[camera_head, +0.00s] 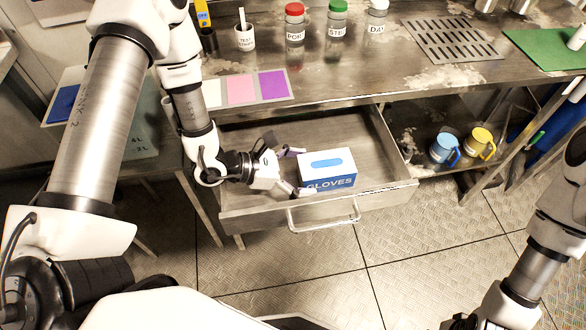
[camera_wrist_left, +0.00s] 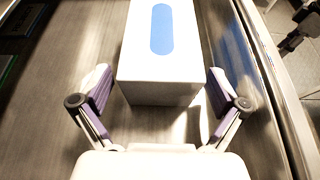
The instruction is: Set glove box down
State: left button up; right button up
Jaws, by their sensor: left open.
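The glove box (camera_head: 327,170) is white on top with a blue oval and a blue front lettered GLOVES. It sits inside the open metal drawer (camera_head: 240,212), near the drawer's front wall. My left gripper (camera_head: 296,172) is inside the drawer at the box's left end. Its fingers are open. In the left wrist view the box (camera_wrist_left: 160,70) lies just ahead, with one fingertip on either side of its near end and visible gaps. The right gripper (camera_head: 470,325) is at the bottom edge, mostly cut off, and its fingers do not show.
The bench top (camera_head: 340,75) above the drawer holds labelled jars, a test strip cup (camera_head: 245,38) and coloured cards (camera_head: 240,89). Blue and yellow mugs (camera_head: 480,141) stand on the shelf to the right. The drawer's left and back parts are free.

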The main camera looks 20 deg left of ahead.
pick_arm(q)
jog(key=v, duration=0.4)
jog(key=shift+a+r, duration=0.1)
jog(key=shift+a, duration=0.15)
jog(key=shift+s+a+r, duration=0.15)
jog(key=shift+s+a, duration=0.05)
jog(key=shift+s, duration=0.1)
dwell(0.6)
